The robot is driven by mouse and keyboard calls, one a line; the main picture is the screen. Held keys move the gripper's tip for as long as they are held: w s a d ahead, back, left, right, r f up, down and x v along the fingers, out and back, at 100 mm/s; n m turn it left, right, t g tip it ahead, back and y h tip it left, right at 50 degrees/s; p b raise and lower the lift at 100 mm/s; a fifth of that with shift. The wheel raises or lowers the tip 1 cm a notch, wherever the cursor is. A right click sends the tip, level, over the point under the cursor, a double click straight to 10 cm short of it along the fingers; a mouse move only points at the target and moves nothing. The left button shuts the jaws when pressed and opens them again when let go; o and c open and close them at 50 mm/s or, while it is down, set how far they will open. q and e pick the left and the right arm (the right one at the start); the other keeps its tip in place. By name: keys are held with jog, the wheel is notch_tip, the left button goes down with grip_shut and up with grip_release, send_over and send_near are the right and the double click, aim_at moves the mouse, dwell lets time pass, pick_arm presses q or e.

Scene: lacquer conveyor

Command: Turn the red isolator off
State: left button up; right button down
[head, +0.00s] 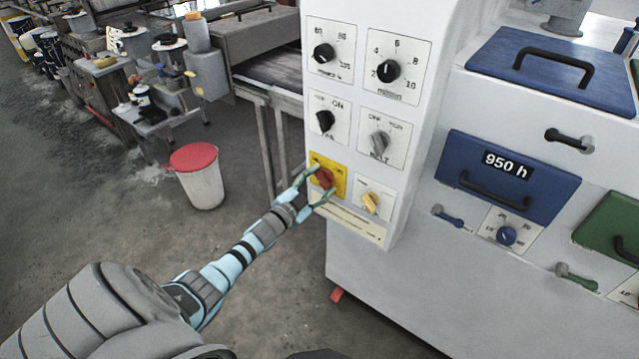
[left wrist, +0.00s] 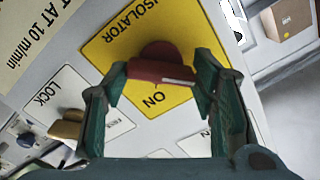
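The red isolator knob (head: 323,178) sits on a yellow plate (head: 341,184) low on the white control panel. In the left wrist view the red knob (left wrist: 160,66) has a white mark on one arm, and the yellow plate (left wrist: 110,45) reads ISOLATOR and ON. My left gripper (head: 318,186) is at the knob, its two green fingers on opposite sides of it. In the left wrist view the fingertips (left wrist: 160,76) meet both ends of the knob, with no clear gap. My right gripper is not in view.
A yellow knob (head: 370,202) marked LOCK in the wrist view sits close to the right of the isolator. A grey knob (head: 379,143) and black knobs (head: 325,120) are above. A red-lidded bin (head: 197,175) stands on the floor to the left.

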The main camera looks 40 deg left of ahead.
pick_arm(q)
jog(key=o, duration=0.3)
jog(key=s, duration=1.2)
jog(key=shift+d, duration=0.1)
